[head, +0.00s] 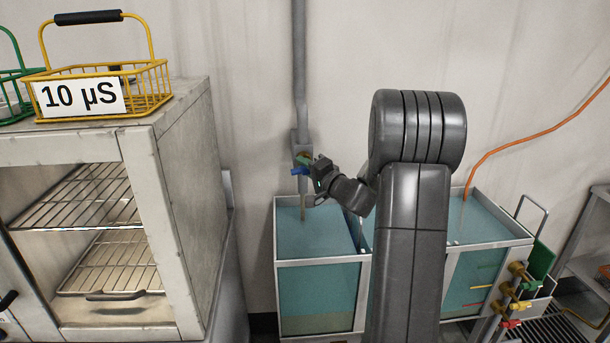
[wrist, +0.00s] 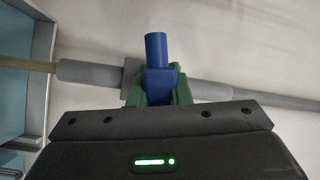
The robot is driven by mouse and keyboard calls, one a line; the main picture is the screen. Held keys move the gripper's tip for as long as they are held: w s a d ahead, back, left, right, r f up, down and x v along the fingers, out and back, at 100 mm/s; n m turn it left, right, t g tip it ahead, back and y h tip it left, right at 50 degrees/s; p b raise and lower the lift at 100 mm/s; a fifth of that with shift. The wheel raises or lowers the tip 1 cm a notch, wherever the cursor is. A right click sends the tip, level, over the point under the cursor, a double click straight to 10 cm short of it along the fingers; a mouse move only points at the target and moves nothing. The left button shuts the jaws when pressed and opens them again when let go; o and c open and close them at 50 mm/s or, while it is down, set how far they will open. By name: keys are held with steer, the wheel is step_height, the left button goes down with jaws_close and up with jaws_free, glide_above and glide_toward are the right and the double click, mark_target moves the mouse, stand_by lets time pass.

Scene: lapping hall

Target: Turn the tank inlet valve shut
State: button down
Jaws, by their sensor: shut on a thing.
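The tank inlet valve sits on a grey vertical pipe (head: 299,60) above the left tank (head: 318,262). Its blue handle (head: 299,171) shows just left of my gripper (head: 308,164) in the head view. In the wrist view the blue handle (wrist: 157,52) stands between the green fingers of my gripper (wrist: 158,88), which are shut on it. The grey valve body (wrist: 130,78) lies behind the fingers, in line with the pipe. My gripper hides part of the handle's lower end. A spout runs from the valve down to the tank's water.
A steel cabinet (head: 190,180) with wire shelves stands at left, with a yellow basket (head: 150,88) labelled 10 µS on top. Another tank (head: 490,238) is at right, beside an orange hose (head: 520,140) and several small valves (head: 514,290).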

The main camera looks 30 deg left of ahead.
steer(key=shift+f+m+t+y+b, duration=0.4)
steer(key=shift+m+b, duration=0.5)
steer(key=shift+b, duration=2.2)
steer(key=shift+r+m+b, duration=0.3)
steer(key=shift+m+b, duration=0.1)
steer(key=shift+b, duration=0.25)
steer(key=c, duration=1.3)
jaws_free()
steer(key=shift+c, duration=0.2)
steer(key=shift+d, duration=0.1)
steer(key=b+v, duration=0.1)
steer(key=v, duration=1.2)
steer(key=shift+s+d+f+b, duration=0.2)
steer(key=shift+d+f+b, duration=0.05)
steer(key=shift+b, duration=0.1)
steer(key=shift+a, duration=0.1)
